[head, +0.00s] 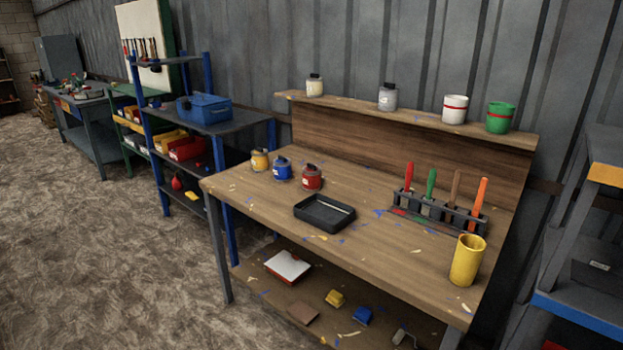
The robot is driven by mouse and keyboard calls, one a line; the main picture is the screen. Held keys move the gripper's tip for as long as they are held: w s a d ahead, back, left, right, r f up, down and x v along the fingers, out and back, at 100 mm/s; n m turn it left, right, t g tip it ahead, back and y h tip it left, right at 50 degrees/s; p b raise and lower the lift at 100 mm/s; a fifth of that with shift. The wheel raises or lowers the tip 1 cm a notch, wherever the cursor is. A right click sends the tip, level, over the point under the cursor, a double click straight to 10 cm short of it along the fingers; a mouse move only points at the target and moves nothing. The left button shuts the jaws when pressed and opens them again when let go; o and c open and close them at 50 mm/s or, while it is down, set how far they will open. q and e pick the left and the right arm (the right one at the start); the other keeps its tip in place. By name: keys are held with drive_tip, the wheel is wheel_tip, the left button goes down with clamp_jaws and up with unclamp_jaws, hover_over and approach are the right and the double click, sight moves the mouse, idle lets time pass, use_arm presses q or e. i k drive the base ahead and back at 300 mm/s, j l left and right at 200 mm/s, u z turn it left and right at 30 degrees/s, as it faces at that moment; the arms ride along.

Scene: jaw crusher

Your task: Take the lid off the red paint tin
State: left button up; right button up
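The red paint tin (312,177) stands upright on the wooden workbench (375,240), the rightmost of three small tins in a row. Its top is dark, and a dark piece stands up on it. The view is too small to tell the lid's edge from the tin. A blue tin (283,169) and a yellow tin (260,160) stand just left of it, with dark tops too. Neither of my grippers is in view.
A black tray (324,213) lies in front of the red tin. A rack with several upright coloured handles (431,183) and a yellow cup (467,260) stand to the right. The back ledge (420,112) holds several containers. Bare benchtop lies around the tray.

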sight(310, 169)
drive_tip(key=i+j+z, duration=0.5)
drive_tip(key=i+j, duration=0.75)
drive_tip(key=j, duration=0.1)
